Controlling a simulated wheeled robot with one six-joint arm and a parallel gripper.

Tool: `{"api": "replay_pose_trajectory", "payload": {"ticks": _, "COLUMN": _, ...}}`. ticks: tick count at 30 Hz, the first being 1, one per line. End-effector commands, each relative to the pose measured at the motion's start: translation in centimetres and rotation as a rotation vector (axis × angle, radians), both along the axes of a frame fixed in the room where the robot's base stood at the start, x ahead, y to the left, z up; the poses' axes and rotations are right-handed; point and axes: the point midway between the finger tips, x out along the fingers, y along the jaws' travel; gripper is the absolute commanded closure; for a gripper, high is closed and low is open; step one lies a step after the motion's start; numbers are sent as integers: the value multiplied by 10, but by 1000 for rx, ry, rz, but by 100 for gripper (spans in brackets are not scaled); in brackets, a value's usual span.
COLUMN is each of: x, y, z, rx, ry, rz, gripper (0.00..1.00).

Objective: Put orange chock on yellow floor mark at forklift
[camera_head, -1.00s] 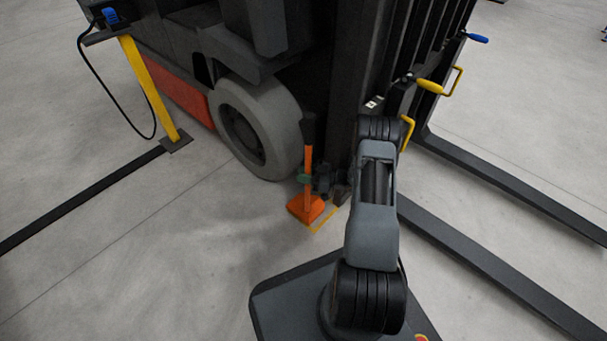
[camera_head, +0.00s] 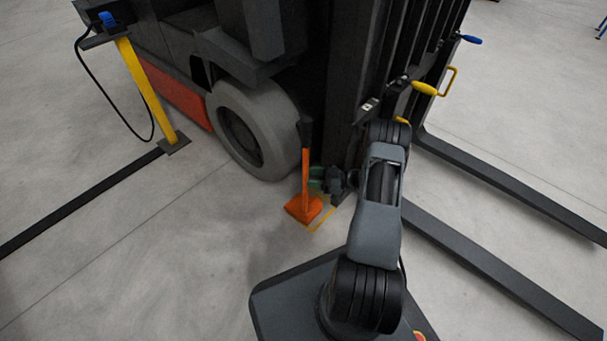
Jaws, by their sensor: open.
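The orange chock (camera_head: 304,206) stands on the floor beside the forklift's front wheel, with its orange post and black grip (camera_head: 305,131) upright. The yellow floor mark (camera_head: 324,221) shows as a thin outline at the chock's right and front edge; the rest of it is hidden under or behind the chock. The chock's base overlaps the mark, but I cannot tell how fully it lies inside. My gripper (camera_head: 317,178) is open, just right of the chock's post, and seems clear of it. The forklift (camera_head: 260,35) stands behind.
The pale front wheel (camera_head: 255,128) is close behind the chock. The forklift's mast and forks (camera_head: 500,268) are to the right. A yellow post (camera_head: 147,90) with a hanging cable stands at the left. The floor at front left is clear.

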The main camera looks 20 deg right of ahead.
Motion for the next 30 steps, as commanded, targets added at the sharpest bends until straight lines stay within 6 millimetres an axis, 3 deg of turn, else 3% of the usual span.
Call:
{"api": "replay_pose_trajectory", "payload": {"ticks": 6, "x": -21, "y": -36, "z": 2, "rx": -1, "ry": -1, "rz": -4, "gripper": 52}}
{"api": "replay_pose_trajectory", "payload": {"ticks": 12, "x": -34, "y": -55, "z": 1, "rx": -1, "ry": -1, "rz": -1, "gripper": 52}}
{"api": "replay_pose_trajectory", "payload": {"ticks": 30, "x": -39, "y": -63, "z": 0, "rx": 0, "ry": 0, "rz": 1, "gripper": 52}}
